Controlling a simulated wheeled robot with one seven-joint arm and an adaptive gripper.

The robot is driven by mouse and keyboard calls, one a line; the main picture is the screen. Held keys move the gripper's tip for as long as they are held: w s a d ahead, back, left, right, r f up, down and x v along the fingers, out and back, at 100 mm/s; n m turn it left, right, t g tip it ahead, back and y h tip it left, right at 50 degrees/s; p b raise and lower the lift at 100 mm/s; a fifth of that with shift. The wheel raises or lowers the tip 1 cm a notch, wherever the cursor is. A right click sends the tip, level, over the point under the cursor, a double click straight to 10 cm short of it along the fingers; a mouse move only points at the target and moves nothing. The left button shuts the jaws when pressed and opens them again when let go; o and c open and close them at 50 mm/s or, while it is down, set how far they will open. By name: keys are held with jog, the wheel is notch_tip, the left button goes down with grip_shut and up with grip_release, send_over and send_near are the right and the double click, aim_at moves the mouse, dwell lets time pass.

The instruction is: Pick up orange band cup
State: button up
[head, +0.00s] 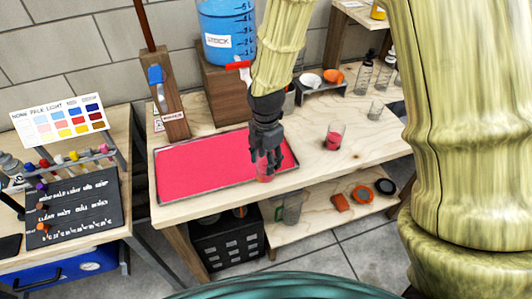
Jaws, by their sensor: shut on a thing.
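My gripper (265,160) points down over the right part of the red tray and is shut on a small clear cup (264,178) that looks pinkish red. The fingers cover much of this cup, and I cannot make out an orange band on it. I cannot tell whether its base touches the tray. A second clear cup (334,138) with red contents stands upright on the bare wood to the right, apart from my gripper. No orange band is clear on it either.
The shallow tray (195,165) with a red surface lies on the wooden bench (345,160). A blue stock tank (228,35) stands behind my gripper. An empty glass (376,110) and bottles (364,75) stand at the right. The bench's front right is clear.

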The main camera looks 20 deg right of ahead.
jog(key=shift+s+a+r+b, duration=0.1)
jog(key=shift+s+a+b, duration=0.2)
jog(key=shift+s, duration=0.85)
jog(key=shift+s+a+r+b, duration=0.15)
jog(key=shift+s+a+b, duration=0.2)
jog(key=shift+s, duration=0.85)
jog(key=shift+s+a+r+b, duration=0.15)
jog(key=shift+s+a, duration=0.25)
jog(key=shift+s, duration=0.75)
